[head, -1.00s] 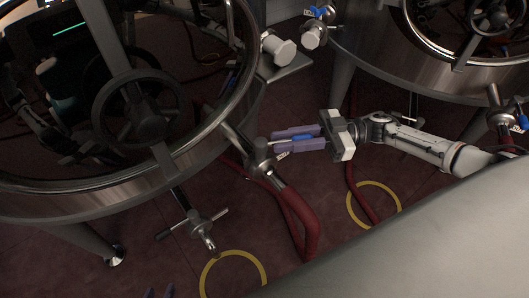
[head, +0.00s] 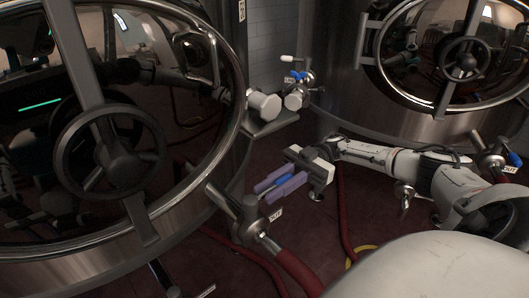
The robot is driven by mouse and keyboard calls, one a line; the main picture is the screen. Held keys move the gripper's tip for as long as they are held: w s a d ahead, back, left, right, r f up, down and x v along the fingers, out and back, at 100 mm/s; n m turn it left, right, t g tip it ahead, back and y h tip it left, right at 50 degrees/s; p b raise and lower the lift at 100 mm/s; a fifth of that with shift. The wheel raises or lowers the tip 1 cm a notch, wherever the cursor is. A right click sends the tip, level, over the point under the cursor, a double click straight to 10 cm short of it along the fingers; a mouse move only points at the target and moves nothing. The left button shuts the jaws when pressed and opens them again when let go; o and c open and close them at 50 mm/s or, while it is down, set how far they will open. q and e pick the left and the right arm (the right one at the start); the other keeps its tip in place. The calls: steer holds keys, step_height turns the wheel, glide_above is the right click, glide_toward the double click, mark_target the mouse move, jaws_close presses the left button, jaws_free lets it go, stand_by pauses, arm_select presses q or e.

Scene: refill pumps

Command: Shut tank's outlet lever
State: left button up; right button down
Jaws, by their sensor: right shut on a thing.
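The tank (head: 150,225) with a round glass door and handwheel fills the left of the head view. Its outlet valve (head: 251,222) sits low on its right side, with a red hose (head: 292,264) running from it and an OUT tag (head: 276,214) beside it. The blue outlet lever (head: 273,186) points up and right from the valve. My right gripper (head: 266,191), with purple fingers, is shut on this lever. The fingers hide part of it. My left gripper is not in view.
A second tank (head: 420,127) stands at the back right, with a blue-handled valve (head: 298,92) near its left side. Another OUT-tagged valve (head: 490,160) with a blue lever is at the far right. A second red hose (head: 345,215) crosses the dark red floor.

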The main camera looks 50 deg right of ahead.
mark_target(285, 180)
steer(key=c, duration=1.6)
jaws_free()
steer(key=shift+w, duration=0.1)
steer(key=shift+d, duration=0.1)
